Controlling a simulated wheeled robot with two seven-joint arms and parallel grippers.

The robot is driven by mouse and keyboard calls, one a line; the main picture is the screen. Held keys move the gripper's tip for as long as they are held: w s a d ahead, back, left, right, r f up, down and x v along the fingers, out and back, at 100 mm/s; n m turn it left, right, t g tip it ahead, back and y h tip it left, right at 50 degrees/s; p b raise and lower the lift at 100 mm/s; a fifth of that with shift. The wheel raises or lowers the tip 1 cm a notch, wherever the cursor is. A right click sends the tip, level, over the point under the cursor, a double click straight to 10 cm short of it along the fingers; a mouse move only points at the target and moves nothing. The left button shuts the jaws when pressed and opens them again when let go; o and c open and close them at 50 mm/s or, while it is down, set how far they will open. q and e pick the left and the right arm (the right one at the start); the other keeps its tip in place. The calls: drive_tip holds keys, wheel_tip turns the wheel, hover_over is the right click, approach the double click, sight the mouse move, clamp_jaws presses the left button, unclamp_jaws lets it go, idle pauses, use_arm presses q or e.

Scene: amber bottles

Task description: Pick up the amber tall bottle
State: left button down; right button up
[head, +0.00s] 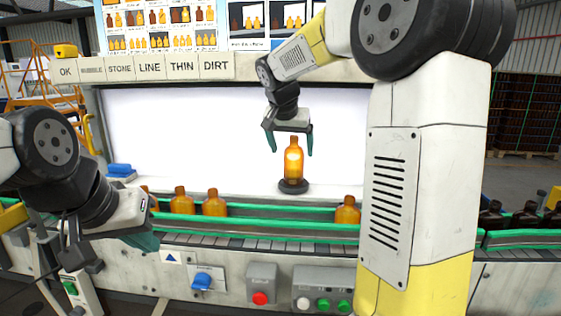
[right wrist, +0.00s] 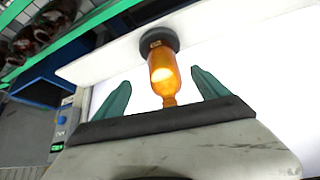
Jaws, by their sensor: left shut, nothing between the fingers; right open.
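The amber tall bottle (head: 293,164) stands upright on a round black stand (head: 293,187) in front of the white lit panel. My right gripper (head: 290,145) is above it, pointing down, its two green fingers open. In the head view the bottle's neck reaches up between the fingertips. In the right wrist view the bottle (right wrist: 163,75) lies between the open fingers (right wrist: 157,95), with gaps on both sides. My left gripper (head: 143,240) is at the lower left by the conveyor, with its green fingers together and empty.
Several shorter amber bottles (head: 214,203) stand on the conveyor behind a green guide rail (head: 270,225). Dark bottles (head: 524,216) stand further right. A blue object (head: 119,169) sits left of the panel. A control box with buttons (head: 322,290) is in front.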

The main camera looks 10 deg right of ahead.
sight(292, 151)
drive_tip(key=x, duration=0.5)
drive_tip(key=w+x, duration=0.1)
drive_tip(key=x, duration=0.2)
drive_tip(key=shift+r, duration=0.25)
drive_tip(key=c, duration=1.8)
drive_tip(key=shift+r, duration=0.6)
drive_tip(key=shift+s+a+r, duration=0.15)
drive_tip(key=shift+a+r, duration=0.05)
drive_tip(key=shift+r, duration=0.05)
drive_tip(key=s+a, duration=0.4)
drive_tip(key=s, duration=0.3)
drive_tip(key=s+a, duration=0.4)
drive_tip(key=s, duration=0.4)
drive_tip(key=shift+s, duration=0.3)
drive_tip(key=shift+f, duration=0.1)
